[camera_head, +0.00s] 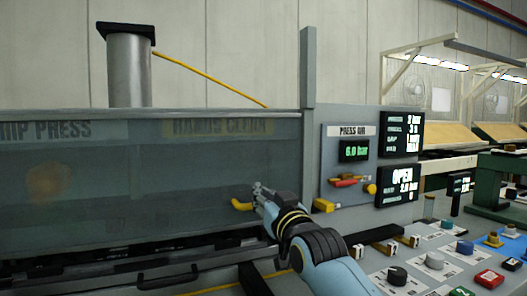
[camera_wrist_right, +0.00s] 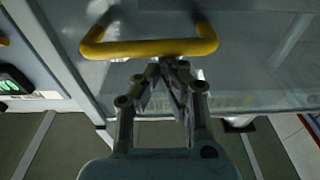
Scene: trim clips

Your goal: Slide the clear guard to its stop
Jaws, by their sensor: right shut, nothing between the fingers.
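The clear guard (camera_head: 130,200) is a see-through grey panel across the front of the press, and its right edge is near an upright grey post (camera_head: 309,100). Its yellow handle (camera_head: 242,205) sits low near that edge, and it also shows in the wrist view as a wide bar (camera_wrist_right: 150,47). My right gripper (camera_head: 258,188) is shut and empty beside the handle. In the wrist view the fingertips (camera_wrist_right: 170,64) point at the bar, close to it; I cannot tell whether they touch. The stop cannot be made out. My left gripper is not in view.
A control panel (camera_head: 348,135) with displays stands right of the post; one display (camera_head: 400,184) reads OPEN. A sloping console (camera_head: 450,265) with several knobs and buttons lies at lower right. A black handle (camera_head: 168,276) is below the guard.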

